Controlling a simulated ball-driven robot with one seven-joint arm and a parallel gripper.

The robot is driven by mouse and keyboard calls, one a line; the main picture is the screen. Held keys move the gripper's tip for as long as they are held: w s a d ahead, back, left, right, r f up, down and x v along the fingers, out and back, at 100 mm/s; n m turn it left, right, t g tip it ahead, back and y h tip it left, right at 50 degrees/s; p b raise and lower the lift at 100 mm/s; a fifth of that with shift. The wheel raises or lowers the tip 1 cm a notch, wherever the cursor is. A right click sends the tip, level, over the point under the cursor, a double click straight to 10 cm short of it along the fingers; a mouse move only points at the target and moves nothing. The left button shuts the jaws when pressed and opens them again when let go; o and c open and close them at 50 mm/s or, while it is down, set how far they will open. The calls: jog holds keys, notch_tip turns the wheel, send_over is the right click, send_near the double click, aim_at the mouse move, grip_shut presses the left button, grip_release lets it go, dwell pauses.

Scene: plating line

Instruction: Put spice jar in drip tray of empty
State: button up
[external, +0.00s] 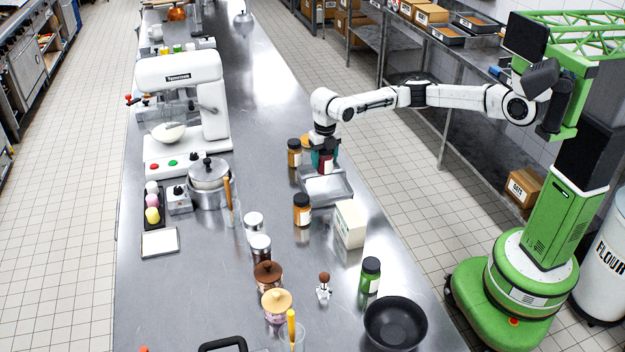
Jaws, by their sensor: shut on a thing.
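My gripper (322,160) is pointed down and shut on a small dark-red jar (326,169), which it holds upright at the back part of a shallow metal drip tray (341,197). I cannot tell whether the jar touches the tray floor or hangs just above it. The fingers partly hide the jar. Other spice jars stand outside the tray: an amber one with a dark lid (294,154) behind left, a similar one (302,212) at the front left, and a green one (370,277) nearer the front.
A white carton (350,224) stands close in front of the tray. A black bowl (395,322), a small figure (324,287), canisters (268,274), a pot (209,183) and a mixer (184,105) share the steel counter. The counter's middle strip behind the tray is clear.

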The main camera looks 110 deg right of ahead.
jog(key=o, duration=1.2)
jog(key=shift+f, duration=0.1)
notch_tip(320, 180, up, 12)
jog(key=shift+r+b, duration=0.15)
jog(key=shift+b, duration=0.55)
